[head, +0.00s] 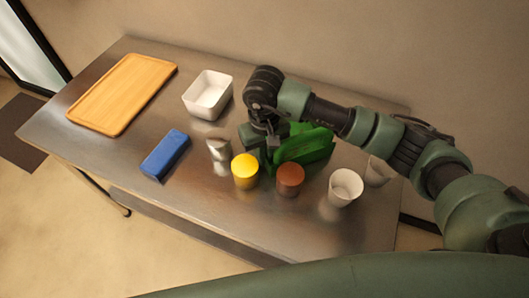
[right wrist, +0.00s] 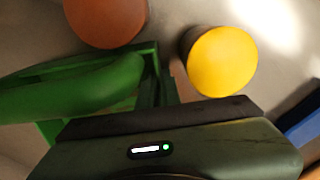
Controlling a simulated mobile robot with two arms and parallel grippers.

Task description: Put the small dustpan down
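The small green dustpan (head: 305,146) is over the right half of the metal table, behind the brown-topped and yellow-topped containers. In the right wrist view the dustpan (right wrist: 75,88) fills the left side. My right gripper (head: 268,152) points down at the dustpan's left end and appears shut on it; the fingertips are mostly hidden. In the wrist view the gripper (right wrist: 166,88) meets the dustpan's green edge. I cannot tell whether the dustpan touches the table. My left gripper is not in view.
The yellow-topped container (head: 245,171) and brown-topped container (head: 290,179) stand close in front. A silver cup (head: 218,149), blue block (head: 165,154), white bowl (head: 208,95) and wooden tray (head: 80,117) are leftward. The front table strip is clear.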

